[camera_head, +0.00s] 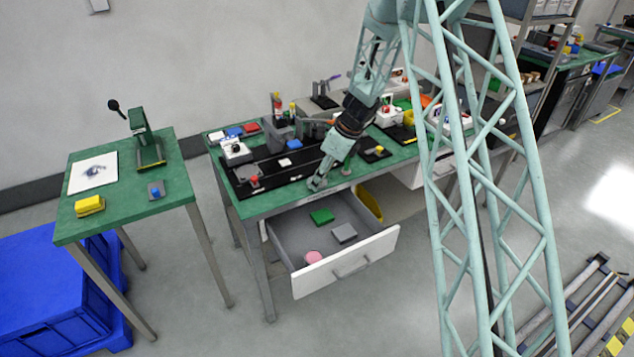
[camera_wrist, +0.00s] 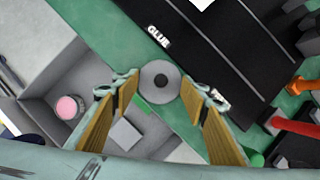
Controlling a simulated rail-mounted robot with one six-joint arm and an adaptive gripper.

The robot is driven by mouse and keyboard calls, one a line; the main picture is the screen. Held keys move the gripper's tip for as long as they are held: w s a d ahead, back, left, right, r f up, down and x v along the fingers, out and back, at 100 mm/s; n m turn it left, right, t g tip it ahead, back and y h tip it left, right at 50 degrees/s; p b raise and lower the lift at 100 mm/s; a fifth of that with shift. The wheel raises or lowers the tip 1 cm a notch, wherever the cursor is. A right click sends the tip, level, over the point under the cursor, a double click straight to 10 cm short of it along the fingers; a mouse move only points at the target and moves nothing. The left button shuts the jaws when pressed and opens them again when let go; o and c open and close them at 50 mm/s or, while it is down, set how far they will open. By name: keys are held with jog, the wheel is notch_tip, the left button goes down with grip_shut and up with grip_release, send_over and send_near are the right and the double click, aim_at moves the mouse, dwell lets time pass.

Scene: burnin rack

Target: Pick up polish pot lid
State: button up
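A round grey disc with a dark centre, which looks like the polish pot lid (camera_wrist: 160,81), shows in the wrist view near the front edge of the green bench. My gripper (camera_wrist: 159,84) has its two fingers spread, one on each side of the disc. Narrow gaps seem to show between the disc and the fingertips. In the head view my gripper (camera_head: 318,184) points down at the bench's front edge and the disc cannot be made out. A round pot with a pink top (camera_wrist: 69,107) stands in the open drawer; it also shows in the head view (camera_head: 313,257).
The open drawer (camera_head: 345,268) below the bench also holds a green block (camera_head: 321,216) and a grey block (camera_head: 344,233). A black mat marked GLUE (camera_wrist: 205,45) lies beyond the disc. Red and orange-handled tools (camera_wrist: 292,124) lie at the right.

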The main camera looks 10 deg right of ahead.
jog(key=shift+c, duration=0.9)
jog(key=shift+r, duration=0.15)
jog(key=shift+r+p, duration=0.7)
jog(key=shift+r, duration=0.9)
jog(key=s+r, duration=0.1)
jog(key=s, duration=1.5)
jog(key=shift+d+r+b, duration=0.25)
jog(key=shift+d+b, duration=0.2)
jog(key=shift+a+f, duration=0.1)
